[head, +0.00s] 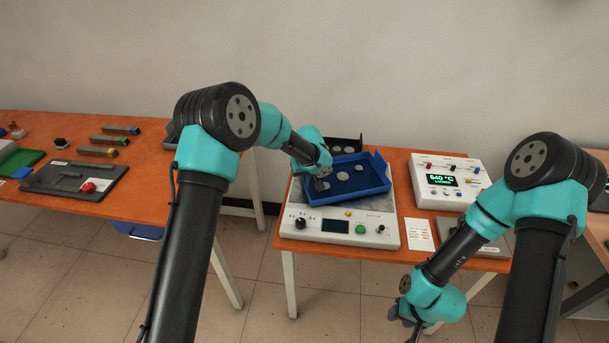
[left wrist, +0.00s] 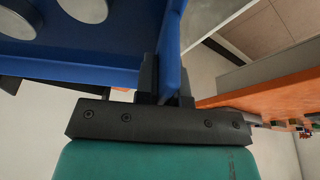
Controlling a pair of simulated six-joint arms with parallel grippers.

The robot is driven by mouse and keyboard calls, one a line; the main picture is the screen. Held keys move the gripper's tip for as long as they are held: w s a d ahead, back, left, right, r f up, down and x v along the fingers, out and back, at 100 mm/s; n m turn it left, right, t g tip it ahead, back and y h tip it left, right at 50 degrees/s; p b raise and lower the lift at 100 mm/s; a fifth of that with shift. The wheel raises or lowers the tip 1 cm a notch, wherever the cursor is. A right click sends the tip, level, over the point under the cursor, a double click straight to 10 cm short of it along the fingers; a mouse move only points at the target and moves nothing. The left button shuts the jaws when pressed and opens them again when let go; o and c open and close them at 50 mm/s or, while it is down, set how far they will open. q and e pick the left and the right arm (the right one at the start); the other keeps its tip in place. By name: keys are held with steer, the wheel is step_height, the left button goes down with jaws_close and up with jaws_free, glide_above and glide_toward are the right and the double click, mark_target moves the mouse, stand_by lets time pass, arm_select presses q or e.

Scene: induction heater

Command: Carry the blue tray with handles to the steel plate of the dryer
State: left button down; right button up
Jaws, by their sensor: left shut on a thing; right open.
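The blue tray (head: 359,188) is above the steel plate (head: 384,208) of the dryer (head: 340,234) in the head view. It sits tilted, with several round grey discs in it. I cannot tell whether it touches the plate. My left gripper (head: 320,184) is at the tray's left side. In the left wrist view the left gripper (left wrist: 168,84) is shut on the wall of the blue tray (left wrist: 90,62), and discs show in the tray. My right gripper (head: 405,325) is open and empty, low in front of the table, partly cut off by the frame's lower edge.
A white control box (head: 450,180) with a lit display stands to the right of the dryer. A white card (head: 419,234) lies beside it. A black open holder (head: 347,143) stands behind the tray. The left table (head: 60,125) carries a dark board (head: 75,180) and several small blocks.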

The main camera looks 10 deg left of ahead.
arm_select(q)
steer(key=c, duration=1.6)
jaws_free()
steer(key=shift+f, duration=0.1)
steer(key=shift+c, duration=0.2)
steer(key=o, duration=0.4)
steer(key=v, duration=1.2)
